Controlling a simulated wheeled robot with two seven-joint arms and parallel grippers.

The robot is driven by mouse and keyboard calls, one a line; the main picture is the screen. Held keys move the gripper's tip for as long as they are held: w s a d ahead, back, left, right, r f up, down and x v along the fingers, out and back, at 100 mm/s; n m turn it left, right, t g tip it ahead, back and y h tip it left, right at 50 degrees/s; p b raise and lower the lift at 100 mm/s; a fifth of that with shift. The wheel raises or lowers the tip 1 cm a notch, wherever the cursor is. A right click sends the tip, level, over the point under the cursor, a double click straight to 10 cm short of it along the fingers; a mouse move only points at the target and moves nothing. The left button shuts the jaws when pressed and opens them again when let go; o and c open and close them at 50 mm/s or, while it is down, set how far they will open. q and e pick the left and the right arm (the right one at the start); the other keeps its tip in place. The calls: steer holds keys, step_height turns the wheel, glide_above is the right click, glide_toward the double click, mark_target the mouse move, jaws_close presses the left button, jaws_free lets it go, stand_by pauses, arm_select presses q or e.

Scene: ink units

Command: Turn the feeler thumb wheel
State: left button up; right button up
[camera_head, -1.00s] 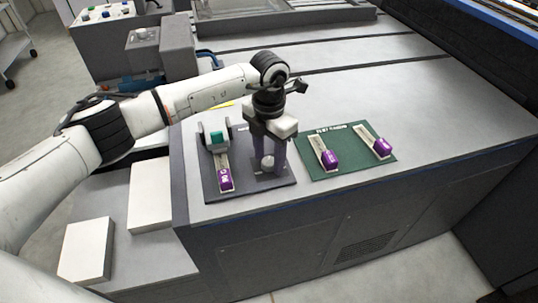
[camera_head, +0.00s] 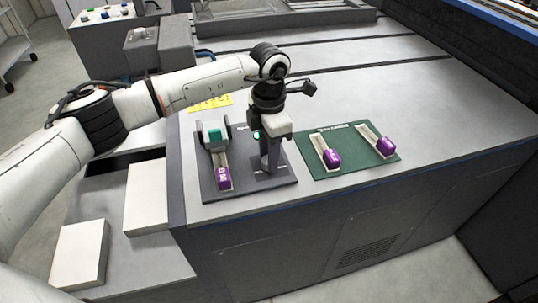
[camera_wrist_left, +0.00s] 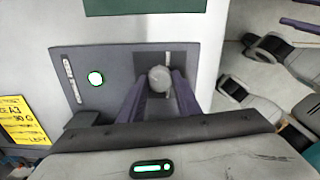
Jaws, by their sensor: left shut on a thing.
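The thumb wheel, a small round grey knob (camera_wrist_left: 159,78), stands on a dark grey plate (camera_head: 284,182) on the machine top. My left gripper (camera_head: 270,168) points straight down over it, with its purple fingers close together in the head view. In the left wrist view my left gripper (camera_wrist_left: 158,95) has one finger on each side of the knob, shut on it. The fingers hide the knob in the head view.
Left of the gripper is a purple-ended slide (camera_head: 224,180) with a teal block (camera_head: 215,136). A green mat (camera_head: 316,169) to the right holds two similar purple-ended pieces (camera_head: 331,158). A yellow label (camera_head: 211,102) lies behind. White blocks (camera_head: 147,197) stand front left.

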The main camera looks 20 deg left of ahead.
arm_select(q)
steer(key=o, duration=1.1)
steer(key=shift+c, duration=0.2)
step_height(320, 180, up, 10)
steer(key=shift+r+b, duration=0.2)
steer(key=shift+b, duration=0.25)
